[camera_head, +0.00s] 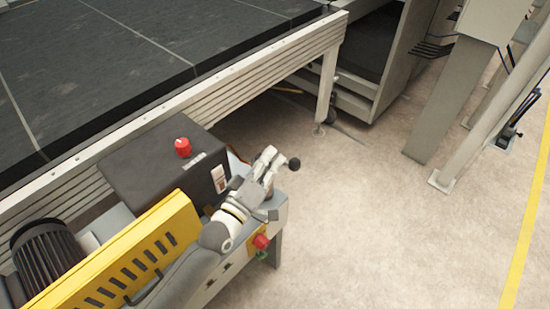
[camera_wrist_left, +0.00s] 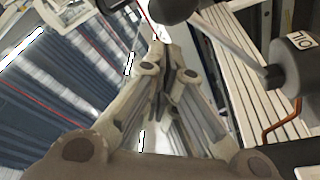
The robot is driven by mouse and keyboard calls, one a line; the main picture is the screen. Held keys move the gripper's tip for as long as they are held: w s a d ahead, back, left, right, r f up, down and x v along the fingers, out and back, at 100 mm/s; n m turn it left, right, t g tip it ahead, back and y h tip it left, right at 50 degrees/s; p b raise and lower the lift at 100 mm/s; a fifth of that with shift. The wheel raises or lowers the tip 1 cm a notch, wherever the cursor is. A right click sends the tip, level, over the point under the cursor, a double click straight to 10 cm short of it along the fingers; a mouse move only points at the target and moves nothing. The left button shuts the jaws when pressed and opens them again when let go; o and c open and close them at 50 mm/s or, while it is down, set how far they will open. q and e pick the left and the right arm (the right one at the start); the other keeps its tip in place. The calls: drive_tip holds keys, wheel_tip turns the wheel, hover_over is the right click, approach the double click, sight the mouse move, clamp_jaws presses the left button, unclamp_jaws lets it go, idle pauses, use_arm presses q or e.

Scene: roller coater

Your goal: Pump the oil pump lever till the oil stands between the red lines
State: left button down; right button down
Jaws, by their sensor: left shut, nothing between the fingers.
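The oil pump lever ends in a black ball knob (camera_head: 294,163) at the right end of the machine. In the left wrist view the knob (camera_wrist_left: 176,10) and its grey rod (camera_wrist_left: 228,40) show at the top, running to a dark body marked OIL (camera_wrist_left: 300,40). My left gripper (camera_head: 270,155) is shut and empty, its fingertips close to the knob; I cannot tell whether they touch. The fingers (camera_wrist_left: 165,52) also show closed below the knob in the wrist view. A small red and white patch (camera_head: 220,179) shows on the dark box. No oil level is readable. My right gripper is out of view.
The dark box (camera_head: 150,165) has a red knob (camera_head: 183,147) on top. A yellow slotted guard (camera_head: 120,265) and a red button (camera_head: 261,241) lie near my left arm. A long conveyor frame (camera_head: 230,85) stands behind. The floor (camera_head: 370,220) to the right is clear.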

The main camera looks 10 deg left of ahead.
use_arm(q)
drive_tip(key=shift+d+f, duration=0.25)
drive_tip(key=shift+d, duration=0.15)
drive_tip(key=shift+s+d+f, duration=0.1)
drive_tip(key=shift+s+f, duration=0.05)
drive_tip(key=shift+s+d+f+m+b, duration=0.1)
drive_tip(key=shift+f+m+b, duration=0.1)
drive_tip(key=shift+m+b, duration=0.2)
wheel_tip(320, 180, down, 11)
drive_tip(key=s+d+m+g+h+b, duration=0.1)
drive_tip(key=m+h+b, duration=0.3)
drive_tip(key=m+b, duration=0.5)
drive_tip(key=shift+s+d+m, duration=0.5)
drive_tip(key=shift+d+m, duration=0.4)
drive_tip(key=shift+m, duration=0.6)
